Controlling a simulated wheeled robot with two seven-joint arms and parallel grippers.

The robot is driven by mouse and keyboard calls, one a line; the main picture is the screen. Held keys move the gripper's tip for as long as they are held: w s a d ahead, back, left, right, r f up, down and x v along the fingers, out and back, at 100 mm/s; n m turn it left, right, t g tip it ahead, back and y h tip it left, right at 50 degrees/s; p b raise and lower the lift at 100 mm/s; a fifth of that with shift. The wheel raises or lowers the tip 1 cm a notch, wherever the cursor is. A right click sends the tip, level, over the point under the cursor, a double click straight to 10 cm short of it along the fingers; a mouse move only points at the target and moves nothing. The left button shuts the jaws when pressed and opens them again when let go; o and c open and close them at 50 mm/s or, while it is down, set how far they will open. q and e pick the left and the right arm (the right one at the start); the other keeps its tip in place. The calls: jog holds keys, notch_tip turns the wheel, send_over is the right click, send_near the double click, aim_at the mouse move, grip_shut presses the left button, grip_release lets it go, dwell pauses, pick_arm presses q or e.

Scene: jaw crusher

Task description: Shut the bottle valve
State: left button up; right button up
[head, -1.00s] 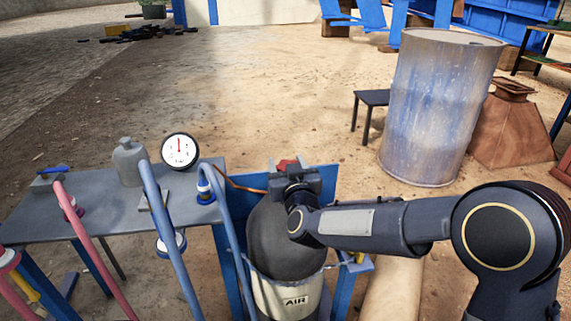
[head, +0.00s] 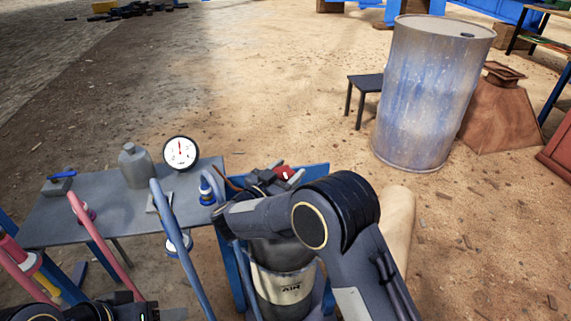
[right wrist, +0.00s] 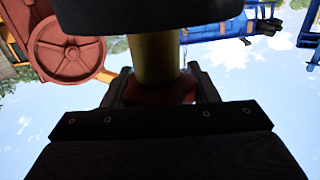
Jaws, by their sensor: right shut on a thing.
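The dark grey gas bottle (head: 270,253), with a white band marked AIR, stands upright in a blue frame. Its red valve handle (head: 286,174) shows at the top, partly hidden by my right gripper (head: 264,181). In the right wrist view, the red handle (right wrist: 158,91) sits between the fingers of my right gripper (right wrist: 160,97), beside a brass-coloured stem (right wrist: 154,60). The right gripper is shut on the handle. My right arm hides part of the bottle's top. Dark parts of my left arm show at the bottom left; its jaws cannot be made out.
A grey table (head: 107,211) left of the bottle holds a round white gauge (head: 181,153) and a small grey flask (head: 136,165). Blue and pink hoses rise in front of it. A rusty drum (head: 430,95) and a dark stool (head: 365,84) stand beyond on open ground.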

jog(key=shift+m+g+h+p, duration=0.3)
jog(key=shift+m+g+h, duration=0.2)
jog(key=shift+h, duration=0.1)
jog(key=shift+d+h, duration=0.1)
jog(key=shift+h, duration=0.2)
jog(key=o, duration=1)
jog(key=shift+c, duration=0.2)
jog(key=p+v, duration=0.1)
jog(key=v, duration=0.6)
jog(key=shift+s+a+r, duration=0.1)
jog(key=shift+s+a, duration=0.2)
